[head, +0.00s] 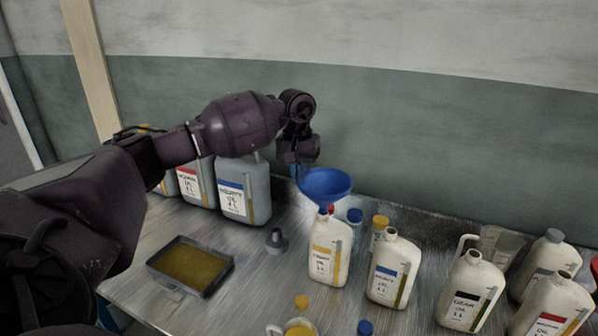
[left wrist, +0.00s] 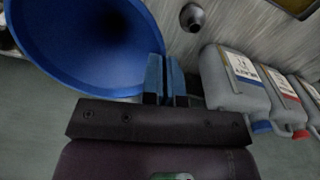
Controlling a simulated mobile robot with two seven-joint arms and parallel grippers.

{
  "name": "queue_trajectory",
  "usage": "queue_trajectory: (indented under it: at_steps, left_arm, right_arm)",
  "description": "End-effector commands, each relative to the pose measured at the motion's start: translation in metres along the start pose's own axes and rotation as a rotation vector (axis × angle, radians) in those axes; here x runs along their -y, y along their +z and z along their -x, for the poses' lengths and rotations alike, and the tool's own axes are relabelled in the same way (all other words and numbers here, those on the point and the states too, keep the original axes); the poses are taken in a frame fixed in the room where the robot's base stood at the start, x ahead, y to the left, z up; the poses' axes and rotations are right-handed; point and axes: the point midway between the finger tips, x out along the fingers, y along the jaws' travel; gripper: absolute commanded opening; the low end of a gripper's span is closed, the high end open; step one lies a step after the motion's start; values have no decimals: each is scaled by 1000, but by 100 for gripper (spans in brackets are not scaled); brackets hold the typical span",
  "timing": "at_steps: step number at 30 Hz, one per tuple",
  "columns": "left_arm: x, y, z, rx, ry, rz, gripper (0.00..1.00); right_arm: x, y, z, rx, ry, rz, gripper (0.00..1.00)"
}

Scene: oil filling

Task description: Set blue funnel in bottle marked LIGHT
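The blue funnel (head: 326,184) is held with its wide mouth up, just over the neck of a white bottle with a yellow-striped label (head: 328,250). The small print seems to read LIGHT. I cannot tell whether the spout is inside the bottle's mouth or just above it. My left gripper (head: 303,172) is at the funnel's left rim. In the left wrist view the blue fingers (left wrist: 165,80) are close together at the edge of the funnel (left wrist: 70,45), seemingly pinching its rim. The bottle is hidden there. My right gripper is in neither view.
A blue-striped bottle (head: 393,270) stands close on the right, then a dark-labelled one (head: 470,292) and others. Capped bottles stand behind. Large grey canisters (head: 243,190), a grey funnel-like piece (head: 276,241) and a tray of oil (head: 160,263) are left.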

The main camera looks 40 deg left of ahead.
Motion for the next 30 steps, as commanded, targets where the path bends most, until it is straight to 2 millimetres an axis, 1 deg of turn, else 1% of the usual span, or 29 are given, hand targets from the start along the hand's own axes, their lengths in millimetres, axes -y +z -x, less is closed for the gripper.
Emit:
queue_trajectory:
  at_steps: [4, 12, 20, 28, 30]
  left_arm:
    - [0, 0, -4, 0, 0, 0, 0]
    - [0, 0, -11, 0, 0, 0, 0]
    - [0, 0, -17, 1, 0, -1, 0]
    - [0, 0, -16, 0, 0, 0, 0]
    - [0, 0, -16, 0, 0, 0, 12]
  right_arm:
    - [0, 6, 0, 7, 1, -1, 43]
    - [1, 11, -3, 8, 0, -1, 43]
    - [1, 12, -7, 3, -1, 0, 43]
    - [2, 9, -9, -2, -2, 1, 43]
    - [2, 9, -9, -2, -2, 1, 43]
